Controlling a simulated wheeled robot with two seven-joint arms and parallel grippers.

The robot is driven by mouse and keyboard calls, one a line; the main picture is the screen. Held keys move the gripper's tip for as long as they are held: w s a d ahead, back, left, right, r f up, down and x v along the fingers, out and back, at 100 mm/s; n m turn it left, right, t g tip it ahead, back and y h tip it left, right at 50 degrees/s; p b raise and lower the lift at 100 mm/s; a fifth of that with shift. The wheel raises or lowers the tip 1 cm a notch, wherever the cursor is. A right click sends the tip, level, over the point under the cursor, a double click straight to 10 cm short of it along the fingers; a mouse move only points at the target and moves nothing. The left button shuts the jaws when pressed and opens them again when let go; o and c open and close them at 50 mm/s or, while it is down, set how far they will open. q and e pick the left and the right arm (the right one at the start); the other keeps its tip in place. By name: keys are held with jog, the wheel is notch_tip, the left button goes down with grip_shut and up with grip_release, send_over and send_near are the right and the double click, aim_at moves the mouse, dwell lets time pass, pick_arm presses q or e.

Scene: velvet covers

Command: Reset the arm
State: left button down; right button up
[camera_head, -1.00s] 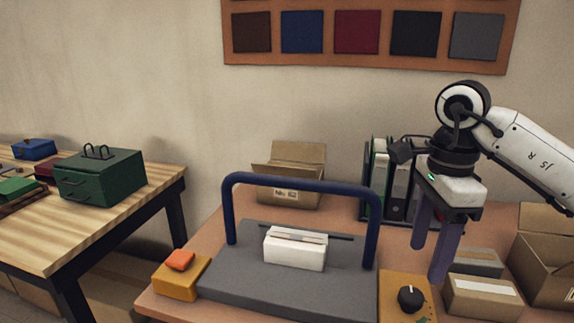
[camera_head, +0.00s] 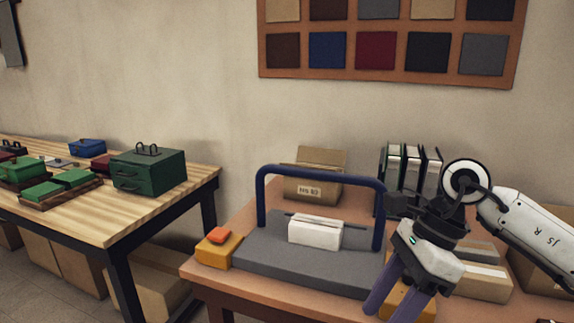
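My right gripper (camera_head: 393,300) comes in from the right, above the front right part of the brown table (camera_head: 262,304). The fingers overlap the yellow block with the dark knob, which is mostly hidden. The grey machine (camera_head: 262,262) with a blue hoop frame (camera_head: 320,172) stands to the left of the gripper. A white box (camera_head: 315,233) sits on it. My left gripper is not in the view.
An open cardboard box (camera_head: 314,178) and upright binders (camera_head: 408,168) stand at the back of the brown table. Cardboard boxes lie under and right of my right arm. A wooden table (camera_head: 85,212) at the left holds green boxes (camera_head: 148,172).

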jog(key=s+a+f+m+g+y, duration=0.1)
jog(key=s+a+y, duration=0.25)
jog(key=a, duration=0.35)
jog(key=s+a+m+g+y, duration=0.1)
jog(key=s+a+y, duration=0.1)
jog(key=a+y, duration=0.35)
jog(key=a+r+m+t+y, duration=0.45)
jog(key=a+m+y, duration=0.2)
jog(key=m, duration=0.35)
jog(key=w+d+f+m+t+h, duration=0.3)
jog(key=d+f+m+t+h, duration=0.4)
jog(key=m, duration=0.7)
jog(key=w+d+f+m+t+h, duration=0.4)
jog(key=f+m+t, duration=0.5)
jog(key=m, duration=0.6)
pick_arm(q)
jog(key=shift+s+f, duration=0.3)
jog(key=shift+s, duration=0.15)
pick_arm(e)
jog(key=s+d+f+m+g+h, duration=0.3)
jog(key=s+d+f+m+g, duration=0.1)
jog(key=s+f, duration=0.5)
jog(key=s+d+f+m+g+h, duration=0.3)
jog(key=s+f, duration=0.6)
jog(key=f, duration=0.4)
jog(key=d+m+g, duration=0.1)
jog(key=m, duration=0.1)
jog(key=shift+s+d+m+h, duration=0.35)
jog(key=shift+d+m, duration=0.05)
